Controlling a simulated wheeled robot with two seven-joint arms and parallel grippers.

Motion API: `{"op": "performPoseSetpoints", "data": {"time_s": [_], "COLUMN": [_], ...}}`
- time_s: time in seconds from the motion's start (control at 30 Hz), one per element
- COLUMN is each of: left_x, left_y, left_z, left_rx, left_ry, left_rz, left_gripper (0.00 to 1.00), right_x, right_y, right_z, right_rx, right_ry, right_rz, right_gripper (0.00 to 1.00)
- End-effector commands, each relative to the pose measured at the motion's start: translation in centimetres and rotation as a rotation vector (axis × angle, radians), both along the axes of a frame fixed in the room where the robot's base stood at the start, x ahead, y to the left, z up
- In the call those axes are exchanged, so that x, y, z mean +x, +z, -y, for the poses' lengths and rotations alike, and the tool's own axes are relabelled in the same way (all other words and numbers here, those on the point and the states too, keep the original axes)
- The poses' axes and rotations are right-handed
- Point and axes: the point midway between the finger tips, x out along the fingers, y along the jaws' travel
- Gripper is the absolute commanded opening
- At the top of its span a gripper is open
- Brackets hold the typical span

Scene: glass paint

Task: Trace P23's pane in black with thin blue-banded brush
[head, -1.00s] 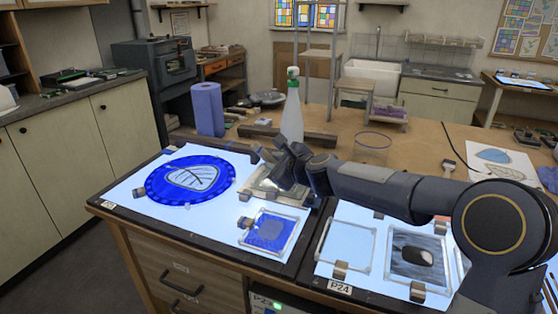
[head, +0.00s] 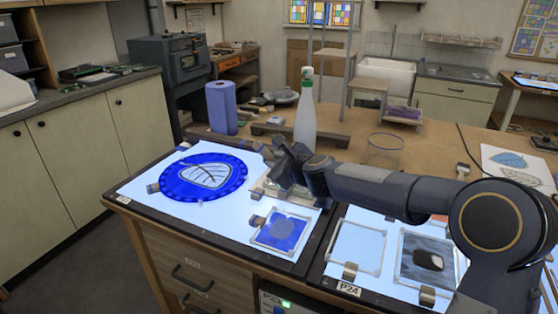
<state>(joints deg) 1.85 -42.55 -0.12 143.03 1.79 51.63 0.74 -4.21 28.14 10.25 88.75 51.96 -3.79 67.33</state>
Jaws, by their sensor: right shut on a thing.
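My right gripper (head: 284,168) is shut above the back right of the left light table (head: 150,207), beyond a small blue pane (head: 281,231). What it holds is hidden behind the dark fingers, so I cannot make out a brush or a blue band. A round blue pane (head: 176,189) with a pale leaf shape and dark veins lies at the left. A clear pane (head: 356,248) and a grey pane with a dark oval (head: 414,272) lie on the right light table, labelled P24 (head: 349,288). My left gripper is not in view.
A spray bottle (head: 304,118) stands close behind my right gripper. A blue paper roll (head: 222,108), a wooden bar (head: 300,134) and a clear round container (head: 383,149) stand behind the light tables. Small clamps sit at the pane edges. My right arm covers part of the right table.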

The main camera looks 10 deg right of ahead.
Motion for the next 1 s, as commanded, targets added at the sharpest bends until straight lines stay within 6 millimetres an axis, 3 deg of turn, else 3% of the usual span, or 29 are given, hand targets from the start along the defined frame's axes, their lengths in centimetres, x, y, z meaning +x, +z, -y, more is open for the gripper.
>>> {"op": "performPoseSetpoints", "data": {"time_s": [1.0], "left_x": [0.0], "left_y": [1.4], "left_z": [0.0], "left_rx": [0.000], "left_ry": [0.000], "left_rz": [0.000], "left_gripper": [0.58], "right_x": [1.6], "right_y": [0.1], "right_z": [-2.9], "right_rx": [0.000], "right_ry": [0.001], "right_rz": [-0.001], "right_gripper": [0.00]}}
